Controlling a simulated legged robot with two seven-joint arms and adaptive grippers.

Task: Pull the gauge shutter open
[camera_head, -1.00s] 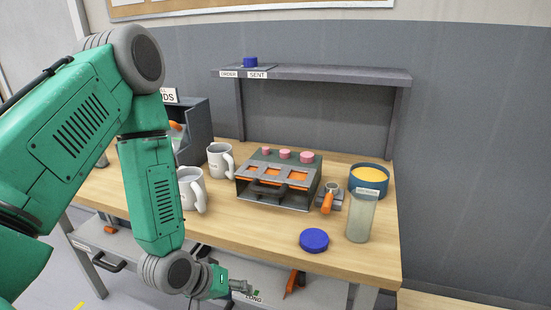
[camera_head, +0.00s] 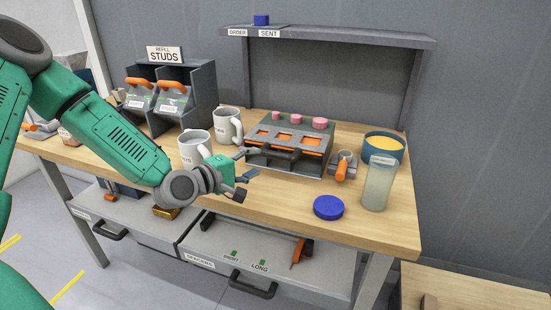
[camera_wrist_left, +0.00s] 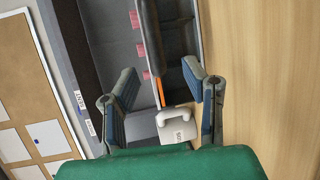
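The gauge (camera_head: 318,165) is a dark box on the wooden bench with pink round knobs at its back. Its grey shutter (camera_head: 270,136) has cut-outs that show orange below, and a dark handle (camera_head: 284,154) is at the front. My left gripper (camera_head: 250,164) is just left of the gauge's front with its fingers apart and nothing held. In the left wrist view, my gripper (camera_wrist_left: 165,83) is open, and the dark gauge parts (camera_wrist_left: 168,40) lie beyond the fingertips. I cannot tell whether a finger touches the handle. My right gripper is out of view.
Two white mugs (camera_head: 194,149) stand left of the gauge, close to my left gripper. Stud bins (camera_head: 203,95) stand at the back left.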

